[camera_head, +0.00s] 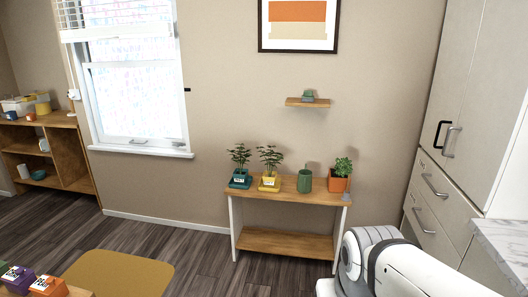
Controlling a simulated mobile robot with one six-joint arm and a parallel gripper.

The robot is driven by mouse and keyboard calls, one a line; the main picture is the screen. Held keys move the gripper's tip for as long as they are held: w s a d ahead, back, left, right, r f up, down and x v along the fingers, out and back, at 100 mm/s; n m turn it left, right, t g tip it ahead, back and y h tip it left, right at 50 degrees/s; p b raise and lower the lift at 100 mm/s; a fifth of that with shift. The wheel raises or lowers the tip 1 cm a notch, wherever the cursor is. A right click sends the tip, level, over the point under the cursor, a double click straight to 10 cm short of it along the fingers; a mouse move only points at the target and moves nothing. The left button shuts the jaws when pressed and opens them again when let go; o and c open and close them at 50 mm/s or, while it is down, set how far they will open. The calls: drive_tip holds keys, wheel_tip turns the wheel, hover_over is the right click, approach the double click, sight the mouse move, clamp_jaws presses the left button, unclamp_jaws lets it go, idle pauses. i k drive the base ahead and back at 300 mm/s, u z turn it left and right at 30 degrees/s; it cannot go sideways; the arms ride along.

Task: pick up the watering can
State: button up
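A dark green, rounded vessel (305,182) stands upright on a narrow wooden console table (316,194), between a yellow-potted plant and an orange-potted plant. It may be the watering can, but its spout and handle cannot be made out at this size. A smaller green object (308,96) sits on the wall shelf above and is too small to identify. My white arm shows at the lower right, in front of the table's right end. My gripper is outside the view.
Potted plants in teal (240,179), yellow (269,181) and orange (339,184) pots crowd the tabletop. A small grey item (346,197) sits at its right corner. Cabinets (455,110) stand at right. Dark floor (198,256) is free left of the table.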

sight(305, 180)
drive_tip(key=z, duration=0.2)
drive_tip(key=i, duration=1.55)
drive_tip(key=z, duration=0.4)
drive_tip(key=i, duration=1.3)
drive_tip(key=z, duration=0.25)
